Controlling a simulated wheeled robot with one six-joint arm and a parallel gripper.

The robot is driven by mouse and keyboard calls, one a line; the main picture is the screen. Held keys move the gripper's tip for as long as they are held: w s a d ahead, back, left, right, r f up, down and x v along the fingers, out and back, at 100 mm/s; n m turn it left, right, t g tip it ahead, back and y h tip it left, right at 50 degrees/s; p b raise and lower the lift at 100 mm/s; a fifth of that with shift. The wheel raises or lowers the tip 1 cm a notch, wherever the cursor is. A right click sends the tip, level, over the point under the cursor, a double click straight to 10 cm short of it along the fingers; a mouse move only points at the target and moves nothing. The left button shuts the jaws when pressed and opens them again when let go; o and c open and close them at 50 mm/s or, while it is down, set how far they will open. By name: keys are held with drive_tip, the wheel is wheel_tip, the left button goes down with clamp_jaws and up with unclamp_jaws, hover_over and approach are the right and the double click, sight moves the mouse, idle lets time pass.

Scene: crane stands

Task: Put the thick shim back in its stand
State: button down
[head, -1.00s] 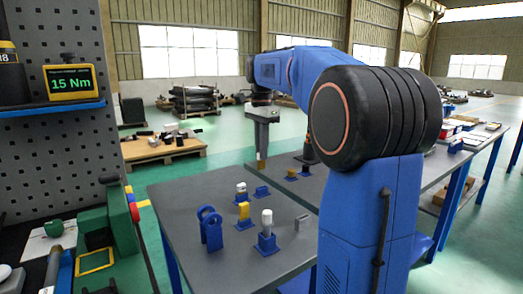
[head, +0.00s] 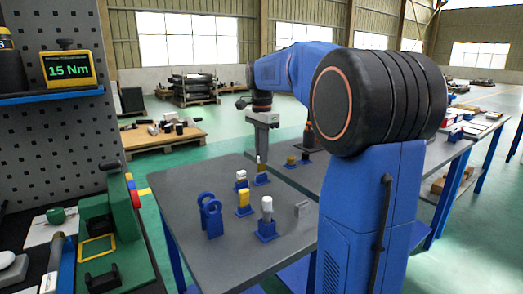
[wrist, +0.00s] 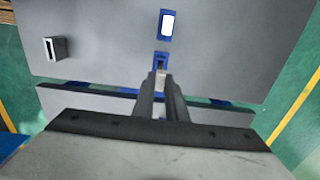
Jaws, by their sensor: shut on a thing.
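My gripper (head: 262,152) is over the grey table, its fingers pointing down. It is shut on a small tan piece, the thick shim (head: 258,161), which shows only partly at the fingertips. A low blue stand (head: 261,179) is just below it; I cannot tell whether the shim touches it. In the wrist view, my gripper (wrist: 161,78) has its fingertips close to a blue stand with a dark slot (wrist: 161,58). The shim is mostly hidden between the fingers there.

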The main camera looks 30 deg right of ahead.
drive_tip(key=shift+f, duration=0.25)
idle(0.5)
drive_tip(key=shift+f, duration=1.5)
drive_tip(key=c, duration=1.7)
unclamp_jaws()
drive_tip(key=shift+r, duration=2.5)
drive_tip(key=shift+r, duration=0.15)
wheel_tip(320, 180, up, 17)
drive_tip(key=shift+r, duration=0.1)
